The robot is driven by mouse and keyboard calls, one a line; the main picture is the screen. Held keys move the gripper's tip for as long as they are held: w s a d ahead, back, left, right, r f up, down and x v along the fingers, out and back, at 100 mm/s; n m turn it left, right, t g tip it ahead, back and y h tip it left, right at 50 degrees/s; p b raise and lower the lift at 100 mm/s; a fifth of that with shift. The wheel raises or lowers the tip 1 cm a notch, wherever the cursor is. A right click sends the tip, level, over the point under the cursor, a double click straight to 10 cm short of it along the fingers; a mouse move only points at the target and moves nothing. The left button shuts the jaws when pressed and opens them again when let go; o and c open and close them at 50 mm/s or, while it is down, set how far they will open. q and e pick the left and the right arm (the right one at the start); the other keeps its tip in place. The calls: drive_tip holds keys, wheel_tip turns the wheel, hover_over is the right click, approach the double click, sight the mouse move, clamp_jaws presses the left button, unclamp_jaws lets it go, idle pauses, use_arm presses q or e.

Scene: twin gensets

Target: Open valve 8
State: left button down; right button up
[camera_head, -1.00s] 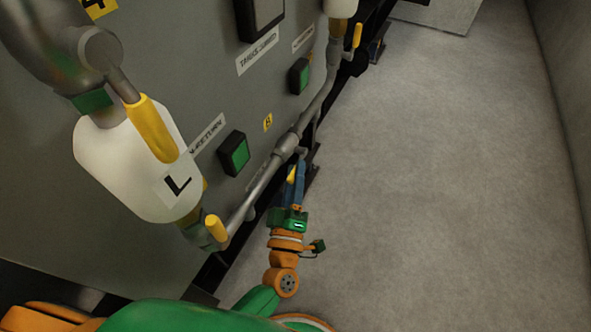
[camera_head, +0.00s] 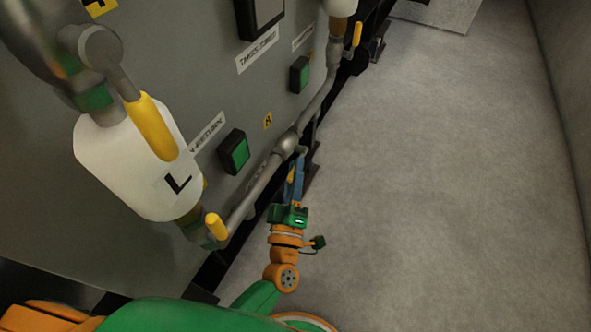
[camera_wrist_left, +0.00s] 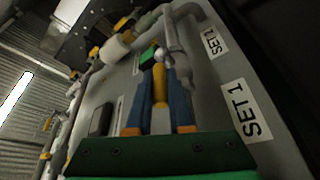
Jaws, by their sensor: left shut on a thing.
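The yellow tag 8 (camera_head: 268,121) is on the grey panel, above a pipe joint that is the body of valve 8 (camera_head: 287,144). My left gripper (camera_head: 297,174) is just below this joint, with its blue fingers pointing up toward the pipe. In the left wrist view the yellow handle (camera_wrist_left: 160,88) lies between the two blue fingers (camera_wrist_left: 158,97), and the gripper is shut on it. In the head view the fingers hide most of the handle. My right gripper is not in view.
A white tank marked L (camera_head: 135,175) hangs at the left, with a yellow handle (camera_head: 152,127) in front. Another yellow handle (camera_head: 216,226) is on the lower pipe. Green buttons (camera_head: 235,152) are on the panel. The floor (camera_head: 440,180) to the right is clear.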

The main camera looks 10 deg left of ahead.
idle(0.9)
use_arm(q)
drive_tip(key=shift+f+b, duration=0.4)
drive_tip(key=shift+b, duration=0.45)
drive_tip(key=shift+r+t, duration=0.2)
drive_tip(key=shift+t, duration=0.1)
drive_tip(key=c, duration=1.1)
unclamp_jaws()
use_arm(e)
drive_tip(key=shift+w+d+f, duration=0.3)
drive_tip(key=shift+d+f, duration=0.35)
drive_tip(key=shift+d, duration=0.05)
